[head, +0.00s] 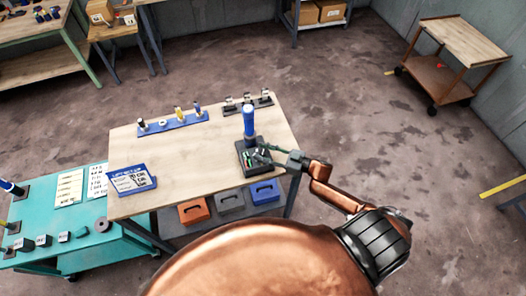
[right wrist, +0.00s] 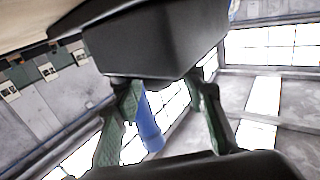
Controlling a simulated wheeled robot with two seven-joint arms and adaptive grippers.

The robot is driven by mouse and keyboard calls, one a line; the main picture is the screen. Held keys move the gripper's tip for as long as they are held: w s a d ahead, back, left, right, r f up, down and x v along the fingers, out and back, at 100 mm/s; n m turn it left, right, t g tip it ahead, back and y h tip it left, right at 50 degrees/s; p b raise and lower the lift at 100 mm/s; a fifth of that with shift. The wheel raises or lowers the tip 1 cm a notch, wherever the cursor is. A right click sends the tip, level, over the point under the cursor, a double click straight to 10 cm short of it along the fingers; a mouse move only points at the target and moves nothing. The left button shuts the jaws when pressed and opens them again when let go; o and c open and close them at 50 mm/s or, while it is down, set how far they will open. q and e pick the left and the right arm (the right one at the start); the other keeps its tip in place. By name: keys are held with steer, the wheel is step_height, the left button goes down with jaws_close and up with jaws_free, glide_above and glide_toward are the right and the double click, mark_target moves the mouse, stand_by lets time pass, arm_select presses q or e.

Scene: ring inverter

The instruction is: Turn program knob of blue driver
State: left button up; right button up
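The blue driver (head: 249,121) stands upright at the back of a black tray (head: 243,166) near the right side of the wooden workbench. My right gripper (head: 263,148) reaches in from the right, low over the tray and just in front of the driver. In the right wrist view, my right gripper's green fingers (right wrist: 165,120) are apart, and the blue driver (right wrist: 150,128) shows between them, nearer the left finger. I cannot tell whether a finger touches it. The program knob cannot be made out. My left gripper is not in view.
A blue rack (head: 172,125) with several tools and a dark rack (head: 247,104) stand at the bench's back. A blue instruction board (head: 132,180) stands at the left. Orange (head: 194,212), grey and blue bins sit below. A teal table (head: 80,246) adjoins at left. The bench middle is clear.

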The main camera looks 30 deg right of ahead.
steer(key=c, duration=0.7)
jaws_close()
steer(key=m+t+h+p, duration=0.1)
steer(key=m+h+p, duration=0.1)
steer(key=p, duration=0.1)
steer(key=shift+a+r+t+h, duration=0.1)
steer(key=shift+r+t+h, duration=0.1)
steer(key=shift+t+h, duration=0.15)
steer(key=shift+m+t+h+p, duration=0.55)
steer(key=shift+m+h+p, duration=0.25)
steer(key=shift+h, duration=0.35)
steer(key=m+h+p, duration=0.1)
steer(key=m+h, duration=0.1)
steer(key=h, duration=0.1)
steer(key=shift+f+t, duration=0.1)
steer(key=shift+t, duration=0.3)
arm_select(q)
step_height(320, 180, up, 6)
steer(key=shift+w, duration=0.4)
arm_select(e)
steer(key=shift+f+m+h, duration=0.1)
steer(key=shift+m+h, duration=1)
steer(key=shift+h, duration=0.4)
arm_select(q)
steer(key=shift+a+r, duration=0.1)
arm_select(e)
steer(key=shift+h, duration=0.4)
